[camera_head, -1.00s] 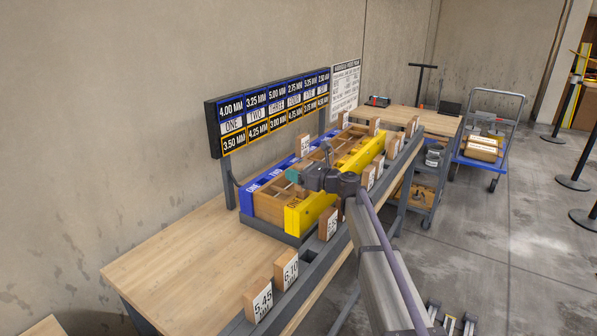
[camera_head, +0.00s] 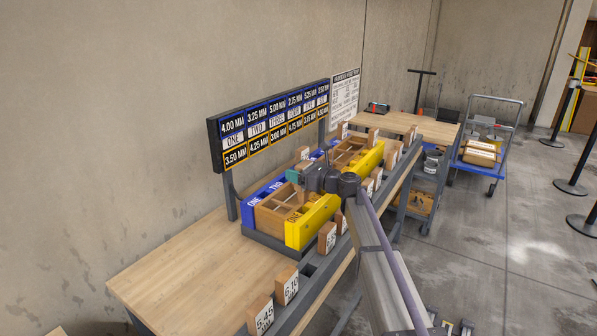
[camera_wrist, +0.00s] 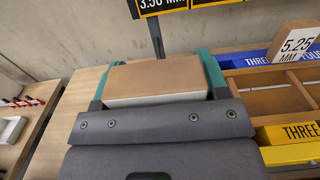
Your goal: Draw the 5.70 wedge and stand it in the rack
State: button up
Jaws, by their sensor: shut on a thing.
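My gripper (camera_head: 293,176) is shut on a wooden wedge (camera_wrist: 155,82) with a pale front face, held between the teal fingertips in the wrist view. Its number is not visible, so I cannot tell whether it is the 5.70 wedge. In the head view the gripper hangs over the wooden compartments (camera_head: 270,217) between the blue and yellow label strips, and the held wedge is mostly hidden. A grey slotted rail (camera_head: 325,268) along the bench front carries upright wedges, including 5.45 (camera_head: 261,315) and 6.10 (camera_head: 287,285). An empty slot (camera_head: 308,270) shows beside 6.10.
A 5.25 wedge (camera_wrist: 297,40) stands by the blue strip, right of my gripper in the wrist view. A size board (camera_head: 270,122) rises behind the compartments. Bare bench top (camera_head: 185,265) lies to the left. Carts (camera_head: 484,150) stand on the right.

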notch_tip(320, 180, up, 6)
jog(key=p, duration=0.6)
dwell(0.4)
